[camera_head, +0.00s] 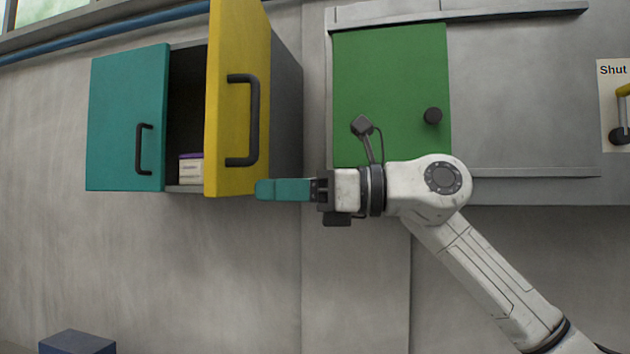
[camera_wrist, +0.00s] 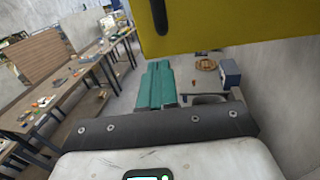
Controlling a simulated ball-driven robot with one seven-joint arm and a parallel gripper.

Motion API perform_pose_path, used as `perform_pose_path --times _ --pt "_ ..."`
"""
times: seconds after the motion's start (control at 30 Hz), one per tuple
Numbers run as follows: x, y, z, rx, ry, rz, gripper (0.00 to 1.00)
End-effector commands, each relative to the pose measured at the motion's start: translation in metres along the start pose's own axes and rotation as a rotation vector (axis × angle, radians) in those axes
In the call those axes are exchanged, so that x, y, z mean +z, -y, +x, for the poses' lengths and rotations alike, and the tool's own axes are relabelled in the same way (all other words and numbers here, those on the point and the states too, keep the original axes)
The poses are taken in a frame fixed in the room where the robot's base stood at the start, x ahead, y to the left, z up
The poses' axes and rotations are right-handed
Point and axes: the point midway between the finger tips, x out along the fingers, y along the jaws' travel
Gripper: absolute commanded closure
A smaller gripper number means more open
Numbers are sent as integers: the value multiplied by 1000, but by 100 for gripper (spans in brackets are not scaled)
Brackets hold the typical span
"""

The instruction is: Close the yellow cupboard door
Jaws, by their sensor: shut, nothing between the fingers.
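The yellow cupboard door (camera_head: 228,110) stands open, swung out toward the camera on the right side of the wall cupboard (camera_head: 286,110). It has a black bar handle (camera_head: 252,120). My gripper (camera_head: 262,190) has teal fingers and is shut and empty. It is at the lower right edge of the yellow door; I cannot tell whether it touches. In the wrist view the yellow door (camera_wrist: 230,25) fills the upper right, with part of its handle (camera_wrist: 159,15), and the teal fingers (camera_wrist: 157,85) lie together below it.
The cupboard's teal door (camera_head: 125,115) looks shut, and a small box (camera_head: 191,169) sits inside the open half. A green sliding panel (camera_head: 390,95) is on the wall to the right. A dark blue box (camera_head: 77,343) is at lower left. The wrist view shows workbenches (camera_wrist: 70,85).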

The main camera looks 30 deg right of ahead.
Motion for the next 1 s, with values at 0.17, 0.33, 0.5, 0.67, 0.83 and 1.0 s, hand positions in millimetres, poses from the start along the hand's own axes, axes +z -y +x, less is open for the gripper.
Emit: perform_pose_path --times 0.17,0.33,0.5,0.67,0.83,1.0 --pt "2 0 28 1 0 1 100" --pt "1 0 41 -1 0 2 100" --pt "0 0 44 -1 0 2 100" --pt "-1 0 44 -1 0 1 100" --pt "-1 0 45 -1 0 1 100" --pt "-1 -2 52 3 0 1 100"
